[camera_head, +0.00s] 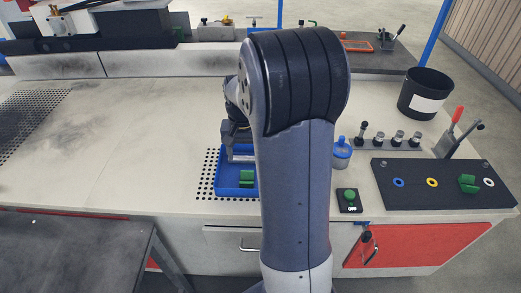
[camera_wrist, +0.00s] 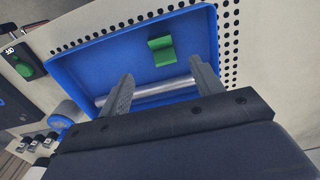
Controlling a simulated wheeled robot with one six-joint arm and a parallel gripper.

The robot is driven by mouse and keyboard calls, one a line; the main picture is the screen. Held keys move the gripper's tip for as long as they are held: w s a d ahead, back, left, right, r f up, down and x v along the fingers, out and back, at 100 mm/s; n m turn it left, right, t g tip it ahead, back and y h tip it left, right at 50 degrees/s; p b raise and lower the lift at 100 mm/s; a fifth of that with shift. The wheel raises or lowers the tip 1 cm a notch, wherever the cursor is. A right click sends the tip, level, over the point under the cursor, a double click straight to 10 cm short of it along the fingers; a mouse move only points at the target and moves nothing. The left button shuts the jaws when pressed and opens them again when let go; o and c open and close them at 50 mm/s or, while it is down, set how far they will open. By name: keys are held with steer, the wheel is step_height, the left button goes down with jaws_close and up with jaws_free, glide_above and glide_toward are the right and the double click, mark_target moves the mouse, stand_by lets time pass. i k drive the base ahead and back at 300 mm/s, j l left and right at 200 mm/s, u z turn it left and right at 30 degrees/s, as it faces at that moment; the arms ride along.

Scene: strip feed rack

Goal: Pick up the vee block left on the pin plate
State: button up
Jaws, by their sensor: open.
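A green vee block (camera_head: 468,184) sits on the dark pin plate (camera_head: 410,196) at the right, between a yellow ring and a white ring. Another green block (camera_head: 247,178) lies in the blue tray (camera_head: 222,190); it also shows in the wrist view (camera_wrist: 161,50). My gripper (camera_wrist: 158,76) is open over that tray, far left of the pin plate. A silver rod (camera_wrist: 150,92) lies in the tray and shows between and behind my fingers. In the head view my arm hides part of the tray, and my gripper is partly hidden behind the arm.
A blue-capped bottle (camera_head: 342,153), a rack of several small fittings (camera_head: 388,143) and a red-handled toggle clamp (camera_head: 447,138) stand behind the pin plate. A black bin (camera_head: 424,94) is farther back. A green push button (camera_head: 349,198) sits near the front edge. The bench's left is clear.

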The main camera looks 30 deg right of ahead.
mark_target(467, 181)
steer(key=z, duration=2.9)
steer(key=i+l+u, duration=0.25)
steer(key=i+l, duration=0.25)
steer(key=i, duration=0.15)
